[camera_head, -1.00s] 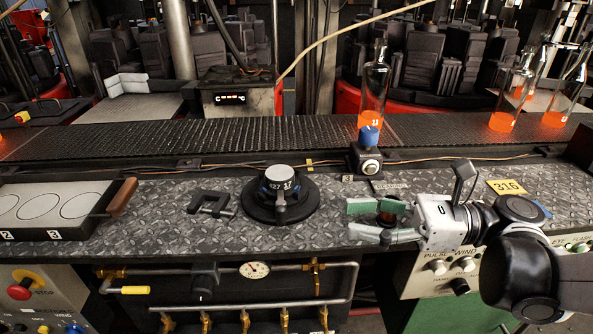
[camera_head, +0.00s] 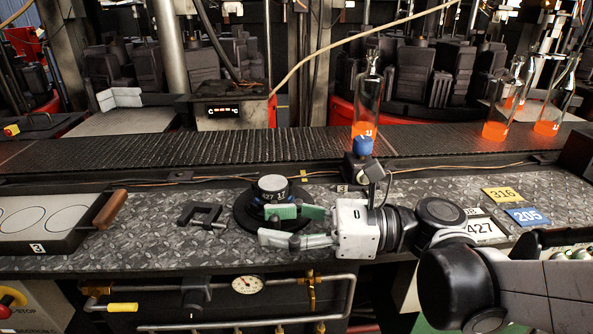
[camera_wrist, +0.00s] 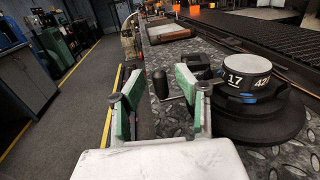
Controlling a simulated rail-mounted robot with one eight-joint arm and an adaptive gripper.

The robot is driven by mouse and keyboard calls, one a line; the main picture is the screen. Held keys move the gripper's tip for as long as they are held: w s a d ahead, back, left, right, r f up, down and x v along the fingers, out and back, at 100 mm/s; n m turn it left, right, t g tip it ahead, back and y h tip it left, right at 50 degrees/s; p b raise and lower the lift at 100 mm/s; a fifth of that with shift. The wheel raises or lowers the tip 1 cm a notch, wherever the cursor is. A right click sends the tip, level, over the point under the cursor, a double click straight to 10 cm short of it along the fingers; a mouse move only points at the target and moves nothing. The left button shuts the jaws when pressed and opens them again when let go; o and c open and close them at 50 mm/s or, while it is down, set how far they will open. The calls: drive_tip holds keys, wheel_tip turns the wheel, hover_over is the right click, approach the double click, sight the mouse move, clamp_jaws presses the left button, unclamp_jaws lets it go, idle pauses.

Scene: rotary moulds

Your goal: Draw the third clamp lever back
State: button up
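A round drum (camera_head: 272,186) marked with numbers sits on a black round base (camera_head: 243,208) on the bench. It shows at right in the wrist view (camera_wrist: 247,74), reading 17 and 42. A lever with a dark upright knob (camera_wrist: 158,86) stands beside the base in the wrist view. My gripper (camera_head: 268,224) is at the front of the base, its green-padded fingers pointing left. In the wrist view my gripper (camera_wrist: 158,76) is open, with the knob seen between the fingers; contact cannot be told.
A dark clamp-shaped piece (camera_head: 200,215) lies left of the base. A tray (camera_head: 72,242) with a wooden handle is further left. A blue-capped post (camera_head: 361,158) stands behind my gripper. Glowing bottles (camera_head: 367,104) stand on the conveyor (camera_head: 250,148). Pipes run below the bench edge.

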drive_tip(key=shift+a, duration=0.2)
clamp_jaws()
